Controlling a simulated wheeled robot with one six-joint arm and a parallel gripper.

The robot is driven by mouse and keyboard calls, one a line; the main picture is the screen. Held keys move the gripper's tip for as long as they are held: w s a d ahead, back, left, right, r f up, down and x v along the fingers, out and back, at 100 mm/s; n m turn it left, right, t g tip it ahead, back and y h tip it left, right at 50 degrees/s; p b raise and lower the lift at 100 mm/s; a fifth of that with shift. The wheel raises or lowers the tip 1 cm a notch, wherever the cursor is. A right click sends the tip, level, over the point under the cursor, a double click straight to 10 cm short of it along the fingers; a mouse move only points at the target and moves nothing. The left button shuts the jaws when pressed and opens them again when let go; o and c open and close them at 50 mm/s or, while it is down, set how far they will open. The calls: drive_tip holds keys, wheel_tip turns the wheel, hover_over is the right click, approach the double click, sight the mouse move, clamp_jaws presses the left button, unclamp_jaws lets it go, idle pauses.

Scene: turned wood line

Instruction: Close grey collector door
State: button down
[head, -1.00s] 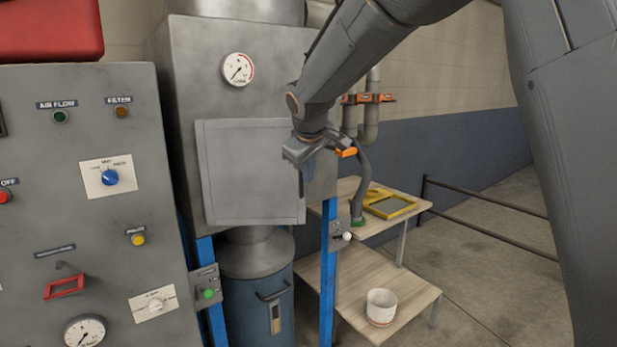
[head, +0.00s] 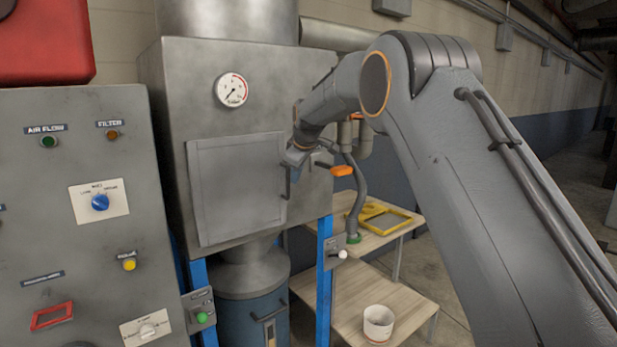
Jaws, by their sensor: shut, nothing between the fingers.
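The grey collector door (head: 235,190) is a square panel on the front of the grey collector cabinet (head: 285,85). Its edges run nearly parallel to the cabinet face, so it looks flush or almost flush; a small gap cannot be ruled out. A dark upright handle (head: 286,182) shows at its right edge. My gripper (head: 296,160) is just right of the door's edge, by the handle. It is shut and empty; its fingertips are small and partly hidden, and I cannot tell whether they touch the door.
A grey control panel (head: 85,180) with knobs and lamps stands close at left. Blue legs (head: 325,265) carry the cabinet above a blue drum (head: 255,318).

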drive_tip(key=shift+w+a, duration=0.15)
idle(0.4)
drive_tip(key=s+d+r+b, duration=0.3)
drive_tip(key=d+r+b, duration=0.1)
drive_tip(key=d+r, duration=0.45)
drive_tip(key=s+d+f+m+g+h, duration=0.1)
drive_tip(key=s+d+f+m, duration=0.4)
drive_tip(key=s+f, duration=0.45)
drive_tip(key=s+d+f+m+g+h, duration=0.1)
drive_tip(key=s+d+f+m+g, duration=0.1)
drive_tip(key=s+d+f, duration=0.65)
drive_tip(key=s+d+f+m+g, duration=0.1)
drive_tip(key=s+f, duration=0.3)
drive_tip(key=s, duration=0.5)
drive_tip(key=s+d+f+m, duration=0.2)
drive_tip(key=s+f, duration=0.3)
drive_tip(key=s, duration=0.5)
drive_tip(key=s+d+f+m+g, duration=0.1)
drive_tip(key=s+f+m, duration=0.2)
drive_tip(key=s, duration=0.7)
drive_tip(key=shift+d+f+g, duration=0.3)
drive_tip(key=shift+d+f, duration=0.1)
drive_tip(key=shift+f, duration=0.25)
drive_tip(key=shift+a, duration=0.1)
